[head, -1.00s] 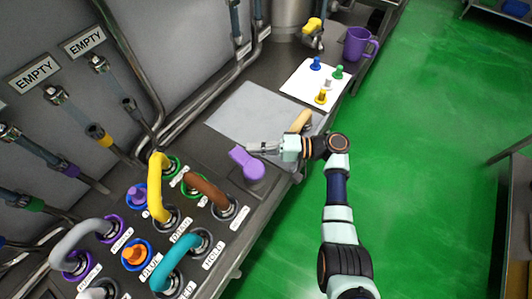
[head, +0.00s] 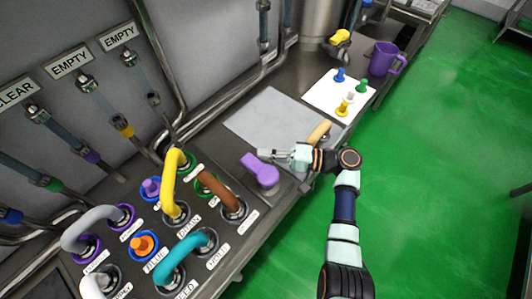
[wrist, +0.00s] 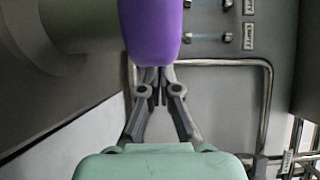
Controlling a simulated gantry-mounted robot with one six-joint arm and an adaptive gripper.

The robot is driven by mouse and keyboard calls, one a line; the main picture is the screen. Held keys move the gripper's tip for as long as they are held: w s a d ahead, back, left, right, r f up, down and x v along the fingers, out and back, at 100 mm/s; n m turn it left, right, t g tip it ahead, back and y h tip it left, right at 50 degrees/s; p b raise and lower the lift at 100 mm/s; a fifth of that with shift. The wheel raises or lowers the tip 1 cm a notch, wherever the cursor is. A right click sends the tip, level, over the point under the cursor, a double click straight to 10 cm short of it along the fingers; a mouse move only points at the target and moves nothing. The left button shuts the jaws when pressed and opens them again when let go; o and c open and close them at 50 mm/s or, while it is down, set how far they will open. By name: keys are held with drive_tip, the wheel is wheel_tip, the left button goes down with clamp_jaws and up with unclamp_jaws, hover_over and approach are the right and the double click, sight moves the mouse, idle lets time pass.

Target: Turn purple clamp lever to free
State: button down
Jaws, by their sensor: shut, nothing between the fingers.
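The purple clamp lever (head: 262,172) sits on the dark panel near its right end, its handle pointing to the upper left in the head view. My gripper (head: 264,153) is shut and empty, right by the lever on its far side. In the wrist view a purple part (wrist: 151,30), which looks like the lever, fills the top middle. It lies at the tips of my gripper (wrist: 152,78) and partly covers them. I cannot tell whether they touch.
A grey sheet (head: 270,118) lies beyond the lever. A yellow hose (head: 168,180), a brown hose (head: 218,189) and a teal hose (head: 183,252) arch over the panel to the left. A white board (head: 320,97) with small colored pieces and a purple mug (head: 384,57) stand farther back.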

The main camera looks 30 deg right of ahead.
drive_tip(key=v, duration=1.2)
drive_tip(key=shift+r, duration=0.1)
